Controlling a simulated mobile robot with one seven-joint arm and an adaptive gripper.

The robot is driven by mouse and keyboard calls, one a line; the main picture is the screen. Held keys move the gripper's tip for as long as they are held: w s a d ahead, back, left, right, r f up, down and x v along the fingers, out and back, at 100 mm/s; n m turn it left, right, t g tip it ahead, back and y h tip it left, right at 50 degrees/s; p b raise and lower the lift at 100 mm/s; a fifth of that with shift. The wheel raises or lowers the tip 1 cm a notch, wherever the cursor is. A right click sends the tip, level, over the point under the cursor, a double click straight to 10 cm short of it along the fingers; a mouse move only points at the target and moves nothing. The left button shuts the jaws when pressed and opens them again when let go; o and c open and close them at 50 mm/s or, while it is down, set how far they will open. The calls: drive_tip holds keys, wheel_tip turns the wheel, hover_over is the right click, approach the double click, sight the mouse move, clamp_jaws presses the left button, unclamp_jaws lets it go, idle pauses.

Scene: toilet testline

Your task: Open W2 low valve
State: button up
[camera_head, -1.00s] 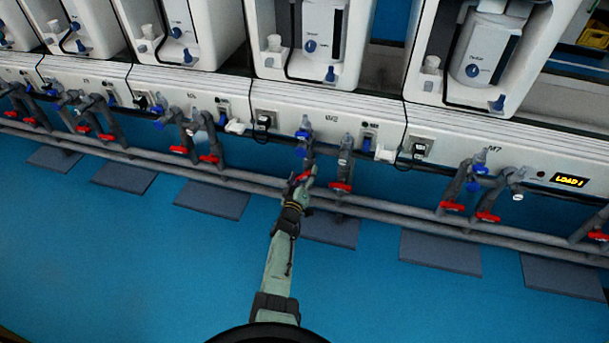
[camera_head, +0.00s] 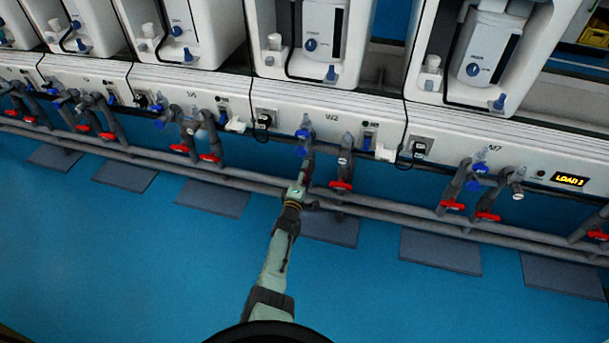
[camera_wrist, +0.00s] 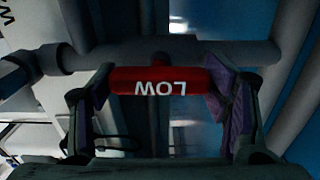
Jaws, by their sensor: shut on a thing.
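The W2 low valve's red handle (camera_wrist: 160,82) shows in the wrist view, marked LOW in letters that appear upside down. It lies level across the picture in front of a grey pipe. My gripper (camera_wrist: 163,92) has its two purple-padded fingers at the left and right ends of the handle, shut on it. In the head view my gripper (camera_head: 298,188) is at the pipes below the W2 label (camera_head: 332,118) and hides the handle there. Another red valve handle (camera_head: 341,185) sits just right of my gripper.
Blue knobs (camera_head: 302,134) sit on the pipe above my gripper. Horizontal grey pipes (camera_head: 390,213) run along the row. More red handles (camera_head: 452,205) stand at the neighbouring station on the right. The blue floor (camera_head: 150,260) in front is clear.

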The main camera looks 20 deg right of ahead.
drive_tip(key=shift+n, duration=0.3)
drive_tip(key=o, duration=1.2)
drive_tip(key=shift+c, duration=0.2)
